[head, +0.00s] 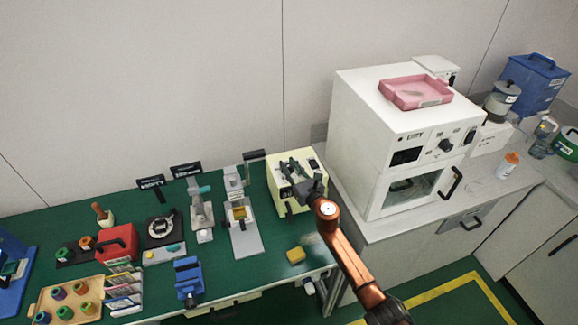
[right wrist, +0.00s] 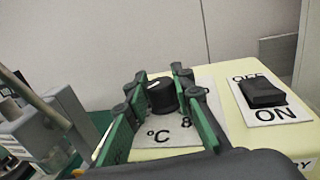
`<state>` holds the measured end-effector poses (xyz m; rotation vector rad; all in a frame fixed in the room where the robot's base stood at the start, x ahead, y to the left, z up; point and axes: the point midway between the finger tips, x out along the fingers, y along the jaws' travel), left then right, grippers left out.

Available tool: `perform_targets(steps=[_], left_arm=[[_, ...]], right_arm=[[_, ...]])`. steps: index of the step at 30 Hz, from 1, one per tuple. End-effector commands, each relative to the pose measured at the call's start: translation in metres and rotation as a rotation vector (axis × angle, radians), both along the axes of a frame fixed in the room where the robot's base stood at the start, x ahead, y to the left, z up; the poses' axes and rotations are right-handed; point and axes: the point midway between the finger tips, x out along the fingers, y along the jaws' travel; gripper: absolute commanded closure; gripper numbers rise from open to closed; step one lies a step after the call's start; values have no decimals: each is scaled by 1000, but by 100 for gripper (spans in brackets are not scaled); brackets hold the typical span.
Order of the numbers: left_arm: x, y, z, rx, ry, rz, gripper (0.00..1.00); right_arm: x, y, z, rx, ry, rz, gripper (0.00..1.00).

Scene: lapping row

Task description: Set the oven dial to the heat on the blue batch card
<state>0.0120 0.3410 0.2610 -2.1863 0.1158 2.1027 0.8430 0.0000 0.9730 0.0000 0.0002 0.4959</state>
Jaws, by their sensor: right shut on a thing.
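My right gripper (head: 303,184) is at the cream box (head: 287,200) at the right end of the green bench. In the right wrist view its green-sided fingers (right wrist: 157,88) are shut on a black round dial (right wrist: 160,97) with a white pointer mark. The plate under the dial (right wrist: 172,132) shows "°C" and an "8"; the other numbers are hidden by the fingers. A rack of cards (head: 123,292) stands at the left of the bench; the writing is too small to read. The white oven (head: 375,125) has its own black knob (head: 446,146). My left gripper is not in view.
A black OFF/ON switch (right wrist: 264,93) is right of the dial on the same box. A pink tray (head: 416,103) lies on the white oven.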

Motion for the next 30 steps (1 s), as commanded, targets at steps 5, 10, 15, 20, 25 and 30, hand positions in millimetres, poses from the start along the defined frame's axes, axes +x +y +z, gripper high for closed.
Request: perform_targets(steps=[5,10,15,20,25,30], left_arm=[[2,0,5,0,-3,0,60],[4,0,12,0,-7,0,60],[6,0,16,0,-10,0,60],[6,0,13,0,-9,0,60],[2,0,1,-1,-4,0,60],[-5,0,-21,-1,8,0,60]], right_arm=[[-1,1,2,-2,-1,-62,100],[-1,2,2,3,3,-177,100],[-1,2,1,0,1,-330,100],[0,3,-1,1,0,-481,100],[0,4,-3,-1,1,-641,100],[1,4,-6,-1,1,-802,100]])
